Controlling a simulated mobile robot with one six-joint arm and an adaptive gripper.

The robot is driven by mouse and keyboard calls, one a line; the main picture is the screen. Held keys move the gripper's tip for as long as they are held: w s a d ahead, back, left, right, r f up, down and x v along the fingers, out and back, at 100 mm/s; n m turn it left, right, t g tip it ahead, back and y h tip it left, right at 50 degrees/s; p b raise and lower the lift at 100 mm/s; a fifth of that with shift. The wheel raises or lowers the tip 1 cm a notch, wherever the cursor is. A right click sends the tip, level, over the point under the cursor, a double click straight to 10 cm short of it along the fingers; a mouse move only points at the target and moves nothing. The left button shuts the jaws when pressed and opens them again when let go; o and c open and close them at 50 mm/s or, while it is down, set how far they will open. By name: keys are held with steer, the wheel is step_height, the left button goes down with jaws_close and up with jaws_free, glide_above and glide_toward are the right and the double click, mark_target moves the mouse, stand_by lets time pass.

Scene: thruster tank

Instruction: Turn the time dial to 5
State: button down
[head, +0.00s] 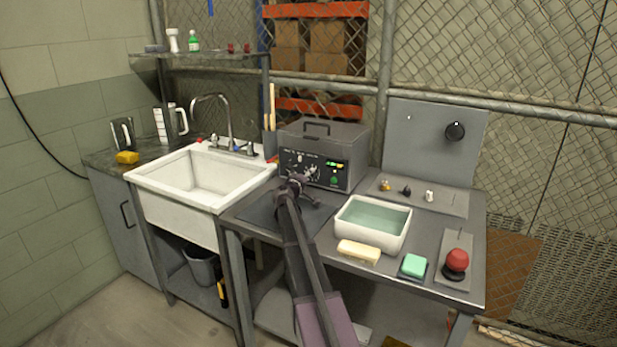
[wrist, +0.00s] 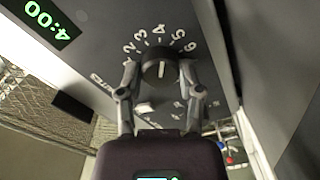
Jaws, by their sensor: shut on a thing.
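The time dial (wrist: 157,72) is a dark round knob on the grey machine's front panel, with white numbers around its upper side. Its white pointer line stands nearly upright in the wrist view, toward about the 4. My gripper (wrist: 160,77) is shut on the dial, one finger on each side. A green display (wrist: 50,20), seen tilted, reads 4:00. In the head view my gripper (head: 299,184) reaches the front of the grey machine (head: 347,140) and hides the dial. The green display (head: 334,165) is small there.
A white sink (head: 160,178) is at the left.

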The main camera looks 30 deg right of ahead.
steer(key=shift+d, duration=0.1)
steer(key=shift+c, duration=1.3)
jaws_free()
steer(key=v, duration=1.2)
steer(key=shift+f, duration=0.1)
